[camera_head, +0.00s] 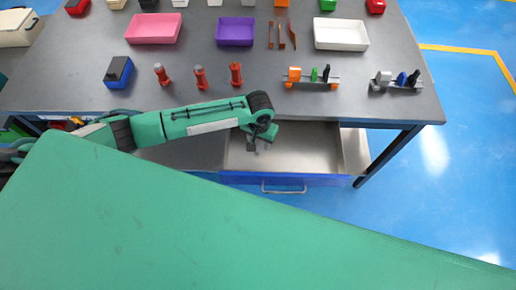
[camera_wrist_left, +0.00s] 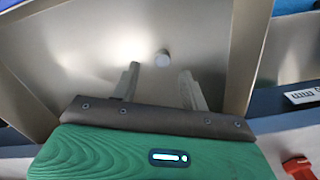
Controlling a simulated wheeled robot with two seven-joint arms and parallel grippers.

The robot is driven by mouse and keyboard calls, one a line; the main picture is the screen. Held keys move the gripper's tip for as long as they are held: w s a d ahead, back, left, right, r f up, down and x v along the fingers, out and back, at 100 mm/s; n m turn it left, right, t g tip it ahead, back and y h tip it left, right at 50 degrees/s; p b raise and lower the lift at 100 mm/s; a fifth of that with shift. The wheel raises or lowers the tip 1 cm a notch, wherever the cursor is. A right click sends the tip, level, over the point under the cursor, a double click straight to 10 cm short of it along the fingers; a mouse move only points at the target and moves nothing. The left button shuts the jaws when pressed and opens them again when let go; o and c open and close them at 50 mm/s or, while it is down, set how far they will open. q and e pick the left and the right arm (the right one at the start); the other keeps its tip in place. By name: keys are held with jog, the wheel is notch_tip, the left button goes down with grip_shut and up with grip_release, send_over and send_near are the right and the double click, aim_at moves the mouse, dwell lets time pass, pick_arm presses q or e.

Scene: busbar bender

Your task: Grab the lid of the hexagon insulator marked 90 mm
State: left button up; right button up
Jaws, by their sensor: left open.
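My left gripper (camera_head: 257,146) is over the open drawer (camera_head: 310,150). In the left wrist view its two fingers (camera_wrist_left: 161,84) are apart with nothing between them. A small pale grey round piece (camera_wrist_left: 162,58) shows in the drawer, just beyond the fingertips and between their lines. I cannot tell whether it is the lid, and no 90 mm mark is readable on it. Three red upright posts, a left (camera_head: 161,74), a middle (camera_head: 200,77) and a right one (camera_head: 236,73), stand on the table. My right gripper is not in view.
The drawer's blue front (camera_head: 285,180) has a metal handle. The grey table (camera_head: 270,98) holds a pink tray (camera_head: 154,28), a purple tray (camera_head: 235,31), a white tray (camera_head: 341,35), a blue-black box (camera_head: 118,71) and two small racks at right. A white label (camera_wrist_left: 303,96) shows beside the drawer.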

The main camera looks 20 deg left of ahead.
aim_at(258, 149)
pick_arm(q)
jog(key=shift+w+a+f+p, duration=0.15)
jog(key=shift+f+p, duration=0.55)
jog(key=shift+f, duration=1.8)
grip_shut()
